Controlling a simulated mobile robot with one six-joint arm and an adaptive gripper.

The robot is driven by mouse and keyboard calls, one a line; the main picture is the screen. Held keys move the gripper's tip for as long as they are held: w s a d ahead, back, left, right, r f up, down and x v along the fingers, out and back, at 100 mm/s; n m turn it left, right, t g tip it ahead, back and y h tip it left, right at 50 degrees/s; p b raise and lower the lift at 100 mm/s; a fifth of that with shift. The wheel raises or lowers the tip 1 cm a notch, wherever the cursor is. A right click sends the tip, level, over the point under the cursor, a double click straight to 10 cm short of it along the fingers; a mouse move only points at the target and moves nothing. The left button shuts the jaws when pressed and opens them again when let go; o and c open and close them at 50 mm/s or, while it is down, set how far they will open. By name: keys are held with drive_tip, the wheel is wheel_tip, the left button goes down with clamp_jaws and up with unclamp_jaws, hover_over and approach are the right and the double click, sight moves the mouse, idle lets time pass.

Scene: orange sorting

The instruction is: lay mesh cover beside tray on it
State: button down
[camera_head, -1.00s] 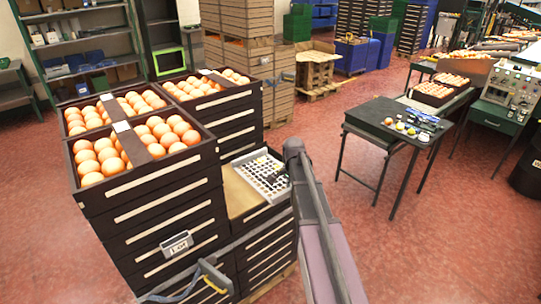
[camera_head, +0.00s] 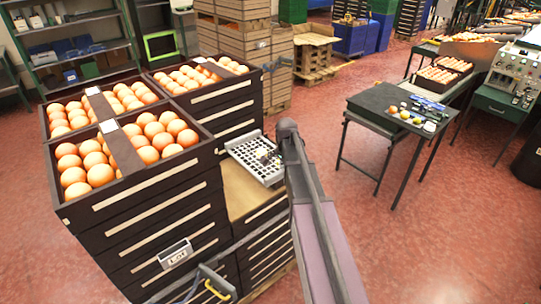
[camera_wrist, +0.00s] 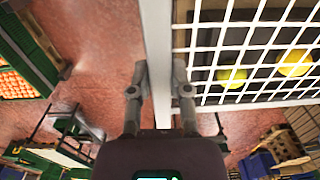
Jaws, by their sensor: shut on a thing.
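The mesh cover (camera_head: 243,149) is a white, rigid grid with a rim. My gripper (camera_head: 272,157) is at its right side in the head view, with the fingertips partly hidden by my arm. In the wrist view my gripper (camera_wrist: 159,82) has one finger on each side of the cover's pale rim (camera_wrist: 157,45) and is shut on it. The white grid (camera_wrist: 240,38) extends to the right there. The cover hangs above a bare tan top (camera_head: 240,190) on a low crate stack. I cannot tell which thing is the tray.
Dark crates of oranges (camera_head: 130,222) stand tall on the left, close to the cover. Yellow round fruit (camera_wrist: 232,76) shows through the mesh; its support is unclear. A dark table (camera_head: 372,106) with small fruit stands right. Red floor (camera_head: 420,230) is open between.

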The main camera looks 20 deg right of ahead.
drive_tip(key=s+d, duration=0.3)
drive_tip(key=s, duration=0.5)
drive_tip(key=shift+d, duration=0.2)
drive_tip(key=w+d, duration=0.1)
drive_tip(key=w, duration=0.3)
drive_tip(key=w+f+b, duration=0.1)
drive_tip(key=w, duration=0.4)
drive_tip(key=w+d, duration=0.1)
drive_tip(key=w, duration=0.4)
drive_tip(key=shift+w+d+f, duration=0.15)
drive_tip(key=shift+w+d, duration=0.05)
drive_tip(key=shift+d, duration=0.1)
